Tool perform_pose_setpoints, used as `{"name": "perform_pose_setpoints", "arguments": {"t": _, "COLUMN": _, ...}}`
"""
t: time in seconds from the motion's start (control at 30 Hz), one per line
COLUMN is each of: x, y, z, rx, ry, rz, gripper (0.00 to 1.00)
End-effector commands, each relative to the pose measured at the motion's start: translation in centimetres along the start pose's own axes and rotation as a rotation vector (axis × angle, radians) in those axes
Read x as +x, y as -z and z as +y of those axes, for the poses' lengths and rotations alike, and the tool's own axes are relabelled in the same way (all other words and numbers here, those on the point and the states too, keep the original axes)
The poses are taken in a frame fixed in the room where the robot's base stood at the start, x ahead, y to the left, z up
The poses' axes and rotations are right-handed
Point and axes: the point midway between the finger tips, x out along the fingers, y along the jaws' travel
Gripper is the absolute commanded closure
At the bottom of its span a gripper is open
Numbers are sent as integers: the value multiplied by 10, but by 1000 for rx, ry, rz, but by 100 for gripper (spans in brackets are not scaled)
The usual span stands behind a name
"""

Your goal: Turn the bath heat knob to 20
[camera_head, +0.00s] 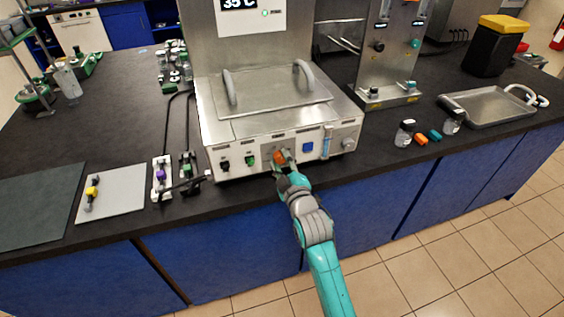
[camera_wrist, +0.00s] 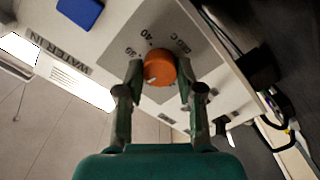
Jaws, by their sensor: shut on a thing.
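The bath heat knob (camera_wrist: 160,66) is orange and sits on the front panel of the steel bath. In the head view the knob (camera_head: 279,156) is partly covered by my gripper (camera_head: 284,165). In the wrist view my gripper (camera_wrist: 160,78) is shut on the knob, one finger on each side. A pale pointer mark shows near the knob's lower left edge. Small scale numbers are printed around it; a 20 seems to be at the left, but they are hard to read. The bath's display (camera_head: 239,3) reads 35 °C.
The same panel carries a green knob (camera_head: 249,160), a blue square (camera_head: 307,147) and a pale knob (camera_head: 348,144). A metal tray (camera_head: 488,106) and small bottles stand to the right. Cables and clamps lie left of the bath.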

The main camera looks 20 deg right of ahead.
Motion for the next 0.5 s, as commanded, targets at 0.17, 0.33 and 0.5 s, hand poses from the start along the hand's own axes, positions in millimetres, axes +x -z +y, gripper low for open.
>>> {"name": "perform_pose_setpoints", "arguments": {"t": 0.17, "x": 0, "y": 0, "z": -1, "rx": -167, "ry": 1, "rz": 0, "gripper": 98}}
{"name": "perform_pose_setpoints", "arguments": {"t": 0.33, "x": 0, "y": 0, "z": -1, "rx": -328, "ry": 1, "rz": 0, "gripper": 98}}
{"name": "perform_pose_setpoints", "arguments": {"t": 0.5, "x": 0, "y": 0, "z": -2, "rx": -490, "ry": 1, "rz": 0, "gripper": 98}}
